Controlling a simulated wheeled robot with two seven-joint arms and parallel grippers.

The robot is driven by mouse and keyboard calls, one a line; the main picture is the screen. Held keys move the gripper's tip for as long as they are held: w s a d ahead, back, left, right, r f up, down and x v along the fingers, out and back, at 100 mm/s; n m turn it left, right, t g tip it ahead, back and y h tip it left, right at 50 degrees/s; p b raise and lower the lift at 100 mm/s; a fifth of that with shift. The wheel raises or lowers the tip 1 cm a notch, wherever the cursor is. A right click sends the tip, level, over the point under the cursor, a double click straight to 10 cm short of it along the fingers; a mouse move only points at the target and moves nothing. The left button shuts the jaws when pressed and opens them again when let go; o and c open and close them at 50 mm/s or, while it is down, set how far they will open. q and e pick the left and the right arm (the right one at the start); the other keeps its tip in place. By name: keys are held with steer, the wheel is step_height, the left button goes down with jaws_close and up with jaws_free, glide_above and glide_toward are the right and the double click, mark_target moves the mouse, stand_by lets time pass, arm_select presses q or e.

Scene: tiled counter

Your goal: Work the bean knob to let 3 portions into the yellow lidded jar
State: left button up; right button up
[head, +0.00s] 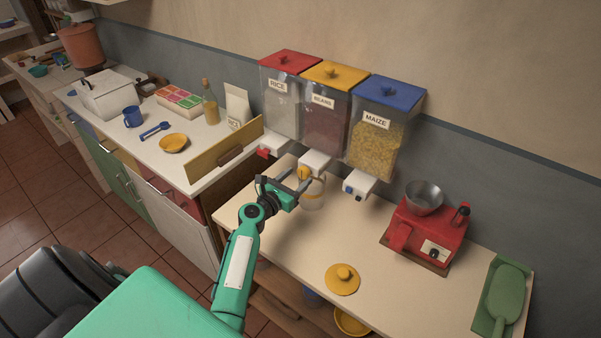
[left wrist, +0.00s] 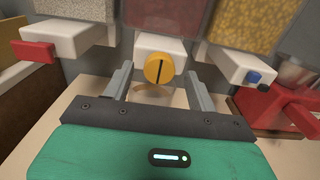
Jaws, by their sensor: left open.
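The bean dispenser (head: 326,105) with a yellow lid hangs on the wall between rice and maize. Its yellow knob (head: 304,173) sits on the front of a white spout; in the left wrist view the knob (left wrist: 159,69) has a dark, upright slot line. My left gripper (head: 291,182) is open, its fingers on either side of the knob and short of it, not closed on it. A clear jar (head: 313,194) stands under the bean spout, partly hidden by the gripper. A yellow lid (head: 342,279) lies on the counter in front. My right gripper is out of view.
The rice dispenser has a red lever (left wrist: 33,51); the maize dispenser (head: 375,142) has a blue button (left wrist: 254,77). A red machine with a metal bowl (head: 427,233) and a green scoop in a tray (head: 503,294) stand at right. The counter's middle is clear.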

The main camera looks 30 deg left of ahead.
arm_select(q)
steer(key=shift+w+d, duration=0.1)
steer(key=shift+w, duration=1.25)
steer(key=shift+c, duration=0.2)
steer(key=c, duration=0.9)
